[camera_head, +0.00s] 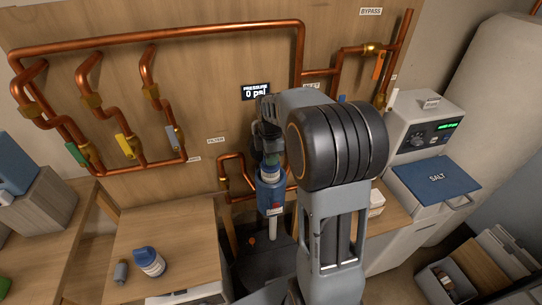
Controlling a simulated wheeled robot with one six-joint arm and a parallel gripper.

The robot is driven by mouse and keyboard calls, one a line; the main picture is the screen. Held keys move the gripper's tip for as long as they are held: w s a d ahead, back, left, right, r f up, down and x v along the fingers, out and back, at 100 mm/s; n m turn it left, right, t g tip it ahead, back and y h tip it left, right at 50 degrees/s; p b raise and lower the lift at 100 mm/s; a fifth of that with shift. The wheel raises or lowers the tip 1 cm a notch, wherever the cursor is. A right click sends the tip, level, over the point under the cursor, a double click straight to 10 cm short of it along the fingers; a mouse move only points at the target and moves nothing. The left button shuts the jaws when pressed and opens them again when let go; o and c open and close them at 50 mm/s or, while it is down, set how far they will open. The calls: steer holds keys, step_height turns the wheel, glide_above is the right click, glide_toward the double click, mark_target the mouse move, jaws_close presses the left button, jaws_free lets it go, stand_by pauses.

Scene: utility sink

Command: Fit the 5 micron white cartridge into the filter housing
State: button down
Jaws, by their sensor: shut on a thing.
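My gripper (268,145) points down in front of the wood panel, partly hidden by my own arm. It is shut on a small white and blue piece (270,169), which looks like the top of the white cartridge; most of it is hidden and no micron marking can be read. Directly below is a blue cylinder (271,193), which appears to be the filter housing, under the copper pipe. The piece lines up with the blue cylinder; I cannot tell whether it is inside it or only above it.
A white bottle with a blue top (149,262) and a small grey object (121,272) stand on the wooden cabinet at left. Copper pipes with green (76,153), yellow (124,146) and orange (378,66) handles cross the panel. The pressure display (256,91) reads 0 psi.

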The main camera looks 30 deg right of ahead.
steer(key=c, duration=1.1)
jaws_free()
steer(key=shift+r+p, duration=0.4)
steer(key=shift+r, duration=0.15)
step_height(320, 180, up, 11)
steer(key=s+a+f+m+t, duration=0.2)
steer(key=s+a+m, duration=0.2)
steer(key=s+m, duration=0.4)
steer(key=s+a+f+m+t, duration=0.2)
steer(key=s+a+m, duration=0.3)
steer(key=s+m, duration=0.3)
steer(key=shift+s+a+f+t+b, duration=0.2)
steer(key=shift+f+t+b, duration=0.2)
steer(key=shift+f, duration=0.25)
